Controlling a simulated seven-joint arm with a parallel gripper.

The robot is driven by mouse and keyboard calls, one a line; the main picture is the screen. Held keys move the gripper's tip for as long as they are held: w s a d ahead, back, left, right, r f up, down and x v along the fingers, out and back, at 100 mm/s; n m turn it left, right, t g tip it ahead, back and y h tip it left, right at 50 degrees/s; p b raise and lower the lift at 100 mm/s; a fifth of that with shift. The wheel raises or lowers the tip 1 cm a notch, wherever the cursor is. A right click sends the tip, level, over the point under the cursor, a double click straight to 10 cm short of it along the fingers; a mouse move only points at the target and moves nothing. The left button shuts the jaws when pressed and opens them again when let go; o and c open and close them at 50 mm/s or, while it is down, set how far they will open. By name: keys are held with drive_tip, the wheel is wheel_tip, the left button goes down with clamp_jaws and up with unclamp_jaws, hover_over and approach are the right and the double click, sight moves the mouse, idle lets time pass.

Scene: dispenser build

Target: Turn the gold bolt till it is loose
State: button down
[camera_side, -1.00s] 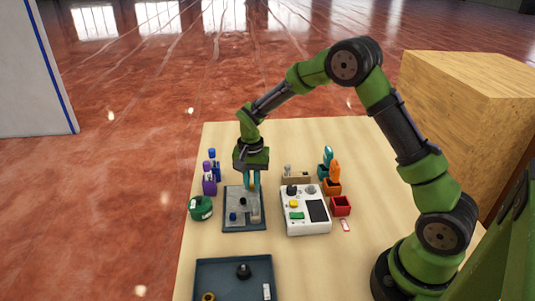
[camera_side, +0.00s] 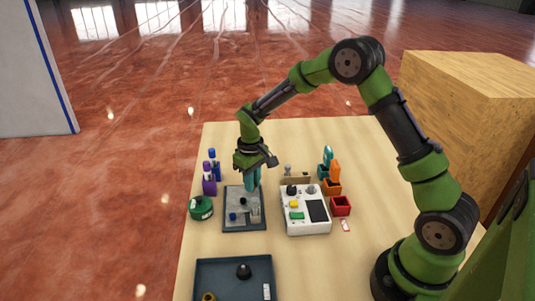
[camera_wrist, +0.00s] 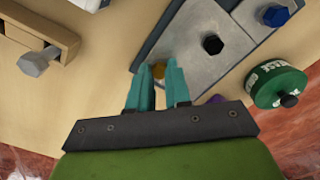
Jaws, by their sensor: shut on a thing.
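The gold bolt (camera_wrist: 159,71) shows in the wrist view between the tips of my gripper (camera_wrist: 158,75), near the edge of the grey plate (camera_wrist: 190,65). My gripper, with teal fingers, points down and is shut on the bolt. In the side view my gripper (camera_side: 252,186) stands at the far right corner of the plate (camera_side: 236,214), and its fingers hide the bolt. How far the bolt is threaded in cannot be seen. A black knob or bolt (camera_wrist: 212,45) and a blue one (camera_wrist: 275,15) stand on the same plate.
A green round container (camera_side: 201,207) stands left of the plate. A white device (camera_side: 305,211) with buttons stands right of it. A wooden block holding a grey bolt (camera_wrist: 38,60) is close by. A dark tray (camera_side: 234,266) lies in front.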

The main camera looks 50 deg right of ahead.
drive_tip(key=n, duration=0.4)
drive_tip(key=shift+n, duration=2.2)
drive_tip(key=c, duration=1.1)
unclamp_jaws()
drive_tip(key=shift+o, duration=0.2)
wheel_tip(320, 180, up, 17)
